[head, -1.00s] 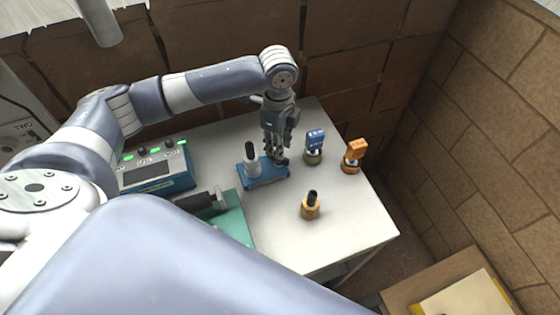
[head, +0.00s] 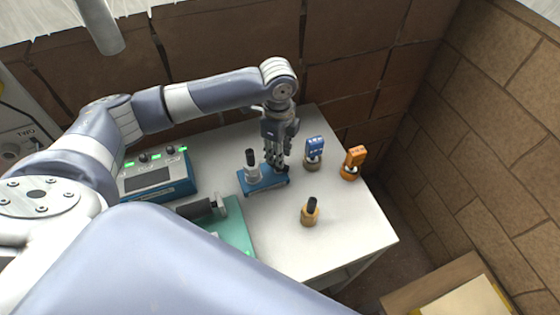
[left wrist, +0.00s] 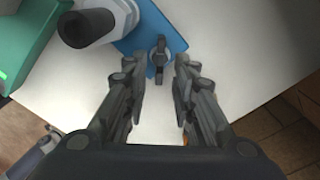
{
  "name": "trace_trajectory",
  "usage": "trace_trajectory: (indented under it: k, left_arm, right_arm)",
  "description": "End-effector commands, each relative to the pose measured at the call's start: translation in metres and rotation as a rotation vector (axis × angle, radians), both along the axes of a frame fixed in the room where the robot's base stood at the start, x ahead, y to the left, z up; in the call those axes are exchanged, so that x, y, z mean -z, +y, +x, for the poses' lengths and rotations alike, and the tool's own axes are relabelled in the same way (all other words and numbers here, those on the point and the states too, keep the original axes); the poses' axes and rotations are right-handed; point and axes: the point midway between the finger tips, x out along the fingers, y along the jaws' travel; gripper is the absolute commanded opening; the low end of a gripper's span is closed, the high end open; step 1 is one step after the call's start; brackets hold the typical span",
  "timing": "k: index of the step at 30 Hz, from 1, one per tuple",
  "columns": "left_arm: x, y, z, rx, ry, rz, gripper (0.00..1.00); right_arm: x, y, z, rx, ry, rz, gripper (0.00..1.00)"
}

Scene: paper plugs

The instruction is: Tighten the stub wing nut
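The wing nut (left wrist: 160,58) is a small dark winged piece on a blue base plate (left wrist: 150,32), near the plate's edge, in the left wrist view. Its wings run roughly up and down in that picture. My left gripper (left wrist: 160,62) is open, with one fingertip on each side of the nut and a visible gap on both sides. In the head view my left gripper (head: 277,168) points down at the right end of the blue base plate (head: 262,185) and hides the nut. A grey-white stub with a black top (head: 251,160) stands on the plate. My right gripper is not in view.
A blue plug (head: 314,147), an orange plug (head: 354,158) and a black-topped brass piece (head: 310,212) stand to the right. A blue meter box (head: 158,178) and a green fixture (head: 236,228) are to the left. The white table (head: 345,235) is clear at front right.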

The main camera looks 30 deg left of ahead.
Motion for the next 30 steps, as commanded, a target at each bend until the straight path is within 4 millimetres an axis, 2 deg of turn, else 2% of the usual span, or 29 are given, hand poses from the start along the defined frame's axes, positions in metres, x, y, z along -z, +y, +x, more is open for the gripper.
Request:
trace_trajectory:
  k: [21, 30]
  left_arm:
    - [0.036, 0.0, -0.001, 0.0, 0.003, 0.0, 0.25]
    - [0.038, 0.0, 0.0, 0.0, 0.001, 0.0, 0.25]
  right_arm:
    - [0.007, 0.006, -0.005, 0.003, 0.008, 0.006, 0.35]
    - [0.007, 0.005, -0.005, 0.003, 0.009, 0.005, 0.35]
